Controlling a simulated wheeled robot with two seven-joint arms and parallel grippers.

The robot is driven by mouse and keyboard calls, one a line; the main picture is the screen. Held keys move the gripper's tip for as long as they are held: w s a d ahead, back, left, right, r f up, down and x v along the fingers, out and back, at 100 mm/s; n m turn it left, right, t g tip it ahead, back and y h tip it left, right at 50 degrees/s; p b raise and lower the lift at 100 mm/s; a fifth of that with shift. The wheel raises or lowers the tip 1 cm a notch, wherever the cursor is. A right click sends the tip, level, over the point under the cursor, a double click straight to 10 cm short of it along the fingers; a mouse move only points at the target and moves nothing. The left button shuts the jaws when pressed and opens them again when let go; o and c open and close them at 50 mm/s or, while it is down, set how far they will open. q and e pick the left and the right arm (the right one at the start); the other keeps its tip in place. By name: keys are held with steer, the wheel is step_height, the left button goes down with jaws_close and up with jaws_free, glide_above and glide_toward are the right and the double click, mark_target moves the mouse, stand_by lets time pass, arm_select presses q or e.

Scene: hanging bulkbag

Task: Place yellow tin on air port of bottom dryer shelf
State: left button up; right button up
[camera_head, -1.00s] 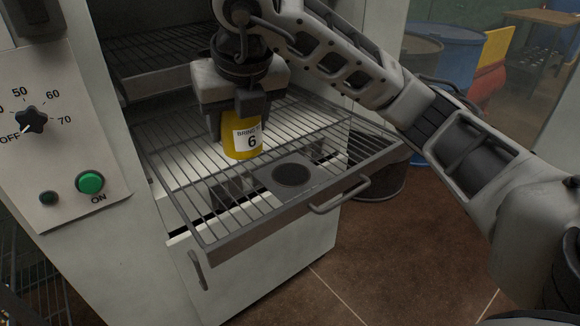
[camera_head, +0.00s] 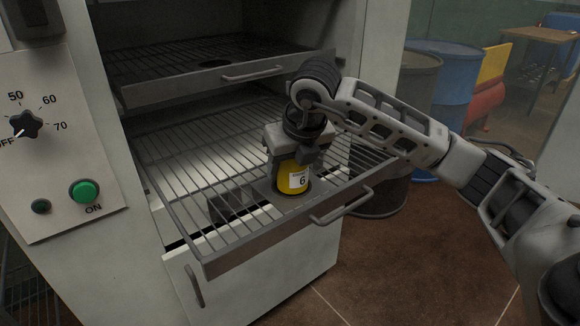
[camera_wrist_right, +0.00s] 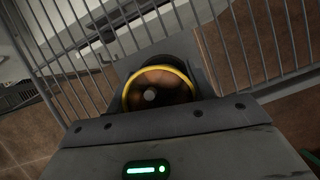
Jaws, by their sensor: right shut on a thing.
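The yellow tin (camera_head: 291,182) carries a white label with a 6. It is upright at the air port of the bottom dryer shelf (camera_head: 215,172), which is pulled out. My right gripper (camera_head: 292,172) is shut on the tin from above. In the right wrist view the tin's yellow rim (camera_wrist_right: 160,72) shows in front of the gripper body. The tin covers most of the round port, whose dark edge shows around its base. I cannot tell whether the base touches the plate. My left gripper is out of view.
An upper wire shelf (camera_head: 190,75) with its own handle hangs above. The control panel (camera_head: 45,140) with dial and green button is at left. The bottom shelf's front handle (camera_head: 342,205) sticks out near the tin. Drums (camera_head: 446,80) stand behind at right.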

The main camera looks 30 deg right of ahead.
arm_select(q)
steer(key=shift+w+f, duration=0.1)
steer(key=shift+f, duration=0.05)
arm_select(e)
steer(key=shift+f, duration=0.15)
steer(key=o, duration=1)
steer(key=shift+o, duration=0.2)
steer(key=shift+r, duration=0.25)
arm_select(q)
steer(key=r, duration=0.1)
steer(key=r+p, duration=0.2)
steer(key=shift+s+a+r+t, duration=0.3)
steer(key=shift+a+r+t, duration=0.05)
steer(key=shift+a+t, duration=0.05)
arm_select(e)
steer(key=v, duration=1.1)
steer(key=shift+s+r, duration=0.2)
steer(key=shift+r, duration=0.15)
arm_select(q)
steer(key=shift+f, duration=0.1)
